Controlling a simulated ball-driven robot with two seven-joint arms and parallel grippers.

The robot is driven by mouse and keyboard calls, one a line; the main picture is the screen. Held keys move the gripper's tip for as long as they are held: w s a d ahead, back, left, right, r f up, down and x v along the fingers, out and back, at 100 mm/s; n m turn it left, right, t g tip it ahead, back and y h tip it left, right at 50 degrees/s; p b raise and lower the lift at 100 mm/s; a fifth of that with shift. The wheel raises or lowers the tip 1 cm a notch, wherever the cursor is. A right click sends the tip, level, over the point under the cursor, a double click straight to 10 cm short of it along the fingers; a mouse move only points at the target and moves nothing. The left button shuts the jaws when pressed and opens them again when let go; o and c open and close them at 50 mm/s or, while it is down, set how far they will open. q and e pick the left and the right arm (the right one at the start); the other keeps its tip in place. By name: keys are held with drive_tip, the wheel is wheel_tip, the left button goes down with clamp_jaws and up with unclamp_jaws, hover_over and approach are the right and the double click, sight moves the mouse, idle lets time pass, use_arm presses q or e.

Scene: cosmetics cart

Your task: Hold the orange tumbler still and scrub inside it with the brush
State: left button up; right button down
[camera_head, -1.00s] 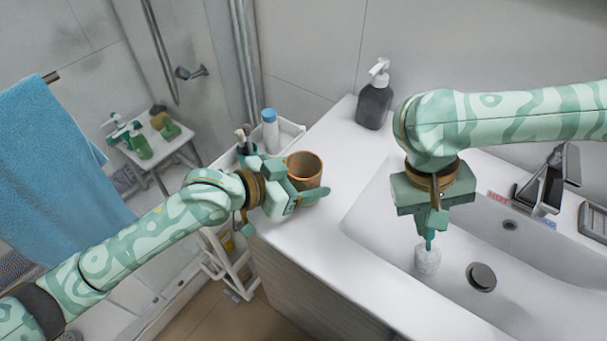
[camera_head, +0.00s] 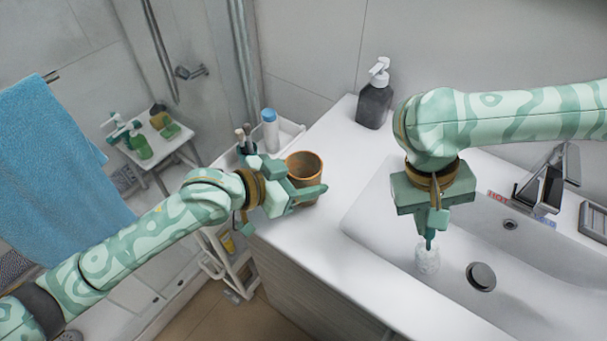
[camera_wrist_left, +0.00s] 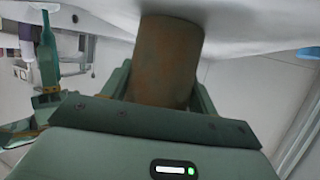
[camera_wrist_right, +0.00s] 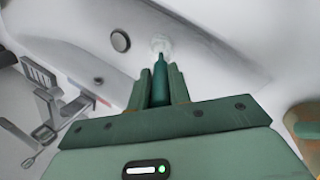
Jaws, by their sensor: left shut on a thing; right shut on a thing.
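The orange tumbler (camera_head: 304,168) stands upright on the white counter beside the sink, its open mouth facing up. My left gripper (camera_head: 308,191) is shut around its sides, and the tumbler also shows between the fingers in the left wrist view (camera_wrist_left: 168,62). My right gripper (camera_head: 432,226) is shut on the brush (camera_head: 428,243) by its green handle and holds it over the sink basin, white bristle head downward. The brush also shows in the right wrist view (camera_wrist_right: 160,78). The brush is apart from the tumbler, to its right. The inside bottom of the tumbler is hidden.
A dark soap dispenser (camera_head: 374,97) stands at the back of the counter. The sink (camera_head: 375,212) has a drain (camera_head: 481,276) and a faucet (camera_head: 545,182) at the right. A cart with a blue-capped bottle (camera_head: 270,130) stands left of the counter. Counter between tumbler and sink is clear.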

idle(0.3)
drive_tip(key=w+a+r+m+t+y, duration=0.15)
drive_tip(key=w+a+r, duration=0.35)
drive_tip(key=a+r, duration=0.55)
drive_tip(key=w+a+r+m+y, duration=0.2)
drive_tip(key=w+a+r, duration=0.3)
drive_tip(key=a+r, duration=0.55)
wheel_tip(320, 180, down, 11)
drive_tip(key=shift+w, duration=0.2)
drive_tip(key=shift+d+f, duration=0.1)
drive_tip(key=shift+f, duration=0.6)
idle(0.8)
